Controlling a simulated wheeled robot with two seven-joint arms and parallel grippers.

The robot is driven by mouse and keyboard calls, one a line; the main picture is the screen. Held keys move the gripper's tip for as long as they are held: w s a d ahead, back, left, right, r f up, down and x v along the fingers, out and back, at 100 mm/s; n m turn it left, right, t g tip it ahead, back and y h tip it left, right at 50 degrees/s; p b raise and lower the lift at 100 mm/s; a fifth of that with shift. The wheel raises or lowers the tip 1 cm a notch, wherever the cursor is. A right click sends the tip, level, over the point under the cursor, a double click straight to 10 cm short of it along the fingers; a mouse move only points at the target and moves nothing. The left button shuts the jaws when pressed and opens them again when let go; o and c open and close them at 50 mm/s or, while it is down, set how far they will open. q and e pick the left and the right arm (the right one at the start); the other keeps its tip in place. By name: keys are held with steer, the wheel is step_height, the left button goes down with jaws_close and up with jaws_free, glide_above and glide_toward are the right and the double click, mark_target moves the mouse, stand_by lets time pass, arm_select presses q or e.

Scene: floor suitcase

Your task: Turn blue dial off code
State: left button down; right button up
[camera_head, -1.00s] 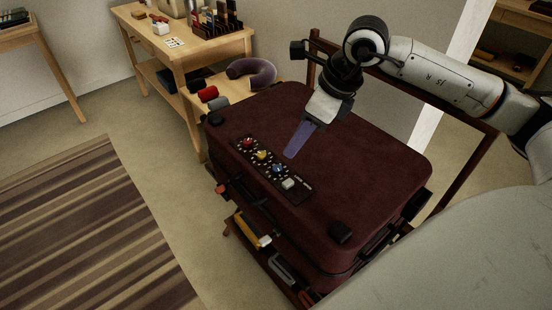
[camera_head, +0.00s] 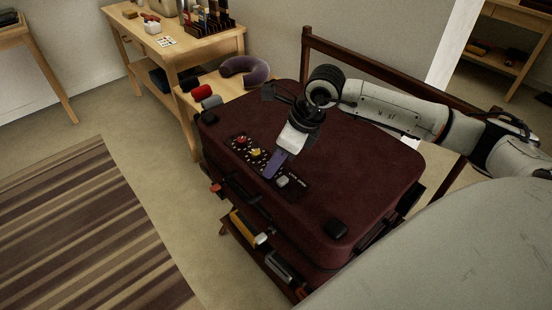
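A dark red suitcase (camera_head: 345,175) lies flat on a dark rack, with a black dial panel (camera_head: 300,190) along its near left edge. On the panel I see a red dial (camera_head: 241,139), a yellow dial (camera_head: 256,152) and a pale grey knob (camera_head: 282,181), with white marks around the dials. The blue dial is hidden behind the fingers of my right gripper (camera_head: 269,172). The purple-blue fingers point down at its spot, between the yellow dial and the grey knob. I cannot tell whether they touch the dial or are apart. My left gripper is out of view.
A wooden table (camera_head: 190,48) with small items stands behind, with a neck pillow (camera_head: 245,70) on its lower side shelf. A striped rug (camera_head: 85,230) covers the left floor.

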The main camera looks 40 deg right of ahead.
jaws_close()
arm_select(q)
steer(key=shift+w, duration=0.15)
